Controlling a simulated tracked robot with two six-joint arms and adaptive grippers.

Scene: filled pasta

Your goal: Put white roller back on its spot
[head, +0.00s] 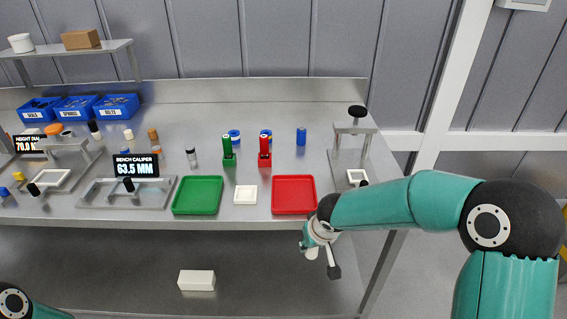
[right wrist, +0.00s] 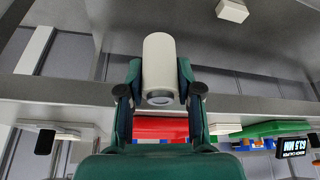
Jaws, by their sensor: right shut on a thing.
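The white roller (right wrist: 160,62) is a smooth cylinder with a grey ring and recess at its near end. My right gripper (right wrist: 160,88) is shut on it, with one finger on each side, in the right wrist view. In the head view my right gripper (head: 322,262) hangs in front of the bench's front edge, below the red tray, and a small white part of the roller (head: 311,254) shows there. I cannot tell which place is the roller's spot. My left gripper is out of view; only part of my left arm shows at the lower left.
The bench holds a red tray (head: 294,208), a small white tray (head: 245,185), a green tray (head: 198,209) and red and green holders behind them. A metal stand (head: 354,129) is at the right end. A white box (head: 196,280) lies on the lower shelf.

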